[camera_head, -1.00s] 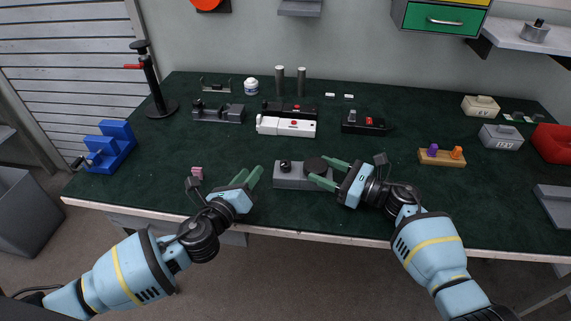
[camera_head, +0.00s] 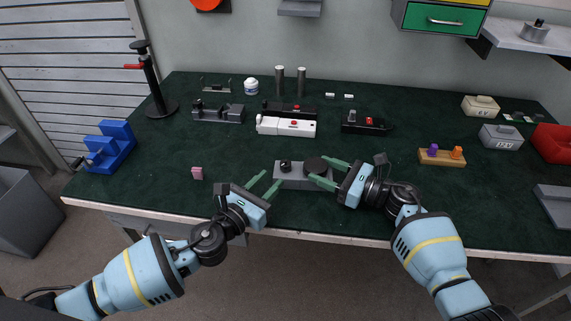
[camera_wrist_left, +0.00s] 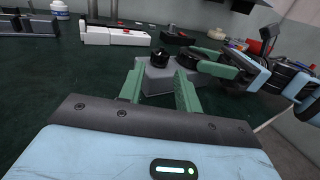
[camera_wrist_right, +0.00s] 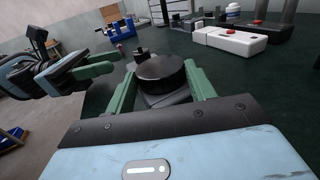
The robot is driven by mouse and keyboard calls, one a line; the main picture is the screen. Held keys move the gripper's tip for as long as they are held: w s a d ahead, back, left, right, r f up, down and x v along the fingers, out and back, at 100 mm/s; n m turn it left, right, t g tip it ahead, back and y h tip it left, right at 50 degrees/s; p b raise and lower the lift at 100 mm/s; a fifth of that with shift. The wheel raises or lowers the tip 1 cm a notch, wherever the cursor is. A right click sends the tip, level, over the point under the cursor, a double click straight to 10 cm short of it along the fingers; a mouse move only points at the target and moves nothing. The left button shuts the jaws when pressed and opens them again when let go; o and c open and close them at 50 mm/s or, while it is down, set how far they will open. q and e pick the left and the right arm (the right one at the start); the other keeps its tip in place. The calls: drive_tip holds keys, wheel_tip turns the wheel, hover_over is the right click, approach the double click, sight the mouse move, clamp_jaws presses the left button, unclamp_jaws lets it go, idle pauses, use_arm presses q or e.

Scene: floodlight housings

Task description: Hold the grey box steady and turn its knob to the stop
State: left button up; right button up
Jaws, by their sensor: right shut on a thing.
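The grey box (camera_head: 290,181) stands near the front edge of the bench, with a small black knob (camera_head: 285,166) on its left top and a wide dark disc (camera_head: 316,163) on its right top. In the right wrist view the fingers flank the disc (camera_wrist_right: 160,72). My left gripper (camera_head: 270,180) is open and empty, just left of the box. In the left wrist view the knob (camera_wrist_left: 158,57) shows beyond the open fingers.
A small pink block (camera_head: 197,173) lies to the left. A white box with a red button (camera_head: 286,127) and dark fixtures stand behind. A wooden block with purple and orange pegs (camera_head: 442,157) is to the right. The green mat around the box is otherwise clear.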

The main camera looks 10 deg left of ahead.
sight(282, 168)
use_arm(q)
drive_tip(key=x, duration=0.7)
drive_tip(key=shift+w+d, duration=0.15)
drive_tip(key=shift+w, duration=0.2)
drive_tip(key=c, duration=0.7)
